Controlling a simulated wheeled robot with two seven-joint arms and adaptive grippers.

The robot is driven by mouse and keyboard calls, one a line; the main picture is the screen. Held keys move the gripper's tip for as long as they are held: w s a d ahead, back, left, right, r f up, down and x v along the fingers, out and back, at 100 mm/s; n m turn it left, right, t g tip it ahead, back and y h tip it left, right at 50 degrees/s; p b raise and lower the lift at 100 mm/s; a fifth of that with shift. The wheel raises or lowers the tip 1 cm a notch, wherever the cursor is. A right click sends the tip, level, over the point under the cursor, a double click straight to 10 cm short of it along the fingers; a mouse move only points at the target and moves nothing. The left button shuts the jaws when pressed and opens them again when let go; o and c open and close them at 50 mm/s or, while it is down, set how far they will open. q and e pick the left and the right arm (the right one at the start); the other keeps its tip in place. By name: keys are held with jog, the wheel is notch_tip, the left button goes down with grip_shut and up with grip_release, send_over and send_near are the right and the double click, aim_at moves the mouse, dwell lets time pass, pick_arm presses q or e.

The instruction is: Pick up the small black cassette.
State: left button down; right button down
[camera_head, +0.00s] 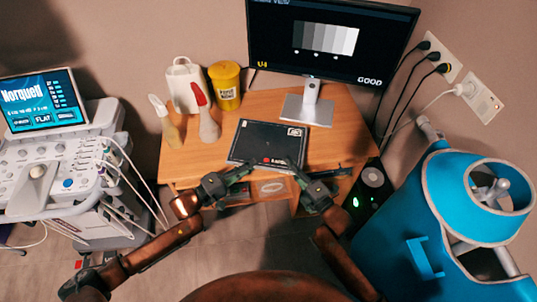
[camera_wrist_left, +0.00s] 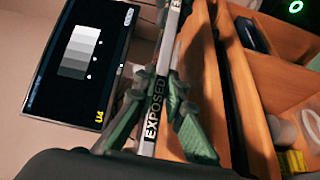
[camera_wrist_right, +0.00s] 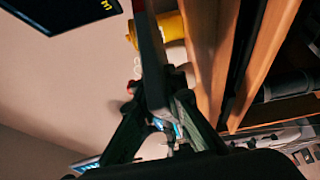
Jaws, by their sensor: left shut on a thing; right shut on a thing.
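The flat black cassette (camera_head: 262,139) has a white label at its far right corner and a small red mark near its front edge. It is above the wooden desk, and my grippers are at its near edge. My left gripper (camera_head: 247,169) is shut on the left part of that edge. In the left wrist view, the cassette's narrow side (camera_wrist_left: 153,118) reads "EXPOSED" between the fingers. My right gripper (camera_head: 294,167) is shut on the right part. In the right wrist view, the cassette (camera_wrist_right: 149,50) is edge-on, with a gap between it and the desk.
The desk (camera_head: 225,130) bears a monitor (camera_head: 310,105), a yellow tub (camera_head: 226,92), a white container (camera_head: 183,88) and two bottle-like items (camera_head: 205,115). An ultrasound-like machine (camera_head: 60,165) stands left, a blue tank (camera_head: 410,215) right. Open compartments show under the desktop.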

pick_arm(q)
jog(key=shift+r, duration=0.45)
pick_arm(e)
jog(key=shift+r, duration=0.45)
